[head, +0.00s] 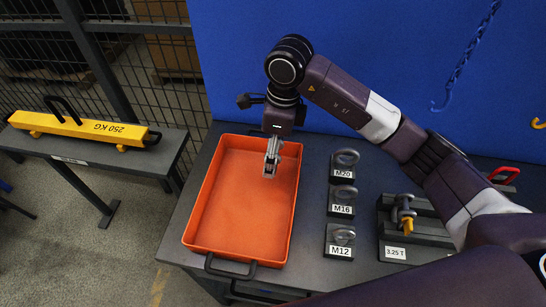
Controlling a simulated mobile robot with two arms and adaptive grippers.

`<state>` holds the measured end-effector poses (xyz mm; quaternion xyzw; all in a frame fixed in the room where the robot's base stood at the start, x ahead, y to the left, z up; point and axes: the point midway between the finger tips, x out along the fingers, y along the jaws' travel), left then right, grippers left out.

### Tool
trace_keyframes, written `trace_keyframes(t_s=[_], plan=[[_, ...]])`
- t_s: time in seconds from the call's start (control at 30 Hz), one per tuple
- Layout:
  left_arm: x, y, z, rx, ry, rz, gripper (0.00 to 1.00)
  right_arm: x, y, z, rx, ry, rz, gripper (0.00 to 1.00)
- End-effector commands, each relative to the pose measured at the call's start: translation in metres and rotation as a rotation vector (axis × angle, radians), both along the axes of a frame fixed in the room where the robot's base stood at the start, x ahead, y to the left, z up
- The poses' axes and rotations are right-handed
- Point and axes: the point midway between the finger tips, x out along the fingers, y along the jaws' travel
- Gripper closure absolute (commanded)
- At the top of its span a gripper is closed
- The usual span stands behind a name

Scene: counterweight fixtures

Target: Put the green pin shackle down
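My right gripper (270,171) points down over the far part of the orange tray (190,238). Its grey fingers look close together, but they are too small to tell whether they hold anything. No green pin shows in this view. A grey shackle with a yellow-orange end (407,222) stands on the dark block labelled 3.25 T, to the right of the tray and apart from my gripper. My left gripper is not in view.
A red ring-shaped part (505,172) is at the far right. A yellow 250 KG beam (82,127) lies on a separate bench (90,158). The tray floor looks clear.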

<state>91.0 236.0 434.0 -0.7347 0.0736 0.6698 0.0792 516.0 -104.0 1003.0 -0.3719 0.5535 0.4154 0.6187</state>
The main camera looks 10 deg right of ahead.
Motion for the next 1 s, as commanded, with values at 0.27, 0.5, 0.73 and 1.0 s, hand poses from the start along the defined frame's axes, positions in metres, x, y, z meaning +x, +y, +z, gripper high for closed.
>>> trace_keyframes(t_s=[0.27,0.5,0.73,1.0], plan=[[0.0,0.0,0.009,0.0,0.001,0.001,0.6,0.0,0.0,-0.031,0.0,0.001,0.0,0.66],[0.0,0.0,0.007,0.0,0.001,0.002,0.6,0.0,0.0,-0.033,0.0,0.0,0.0,0.66],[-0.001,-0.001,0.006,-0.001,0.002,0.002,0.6,0.0,0.0,-0.034,-0.001,0.001,0.0,0.11],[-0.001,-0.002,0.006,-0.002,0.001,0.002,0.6,0.0,0.0,-0.033,-0.001,0.002,0.0,0.11]])
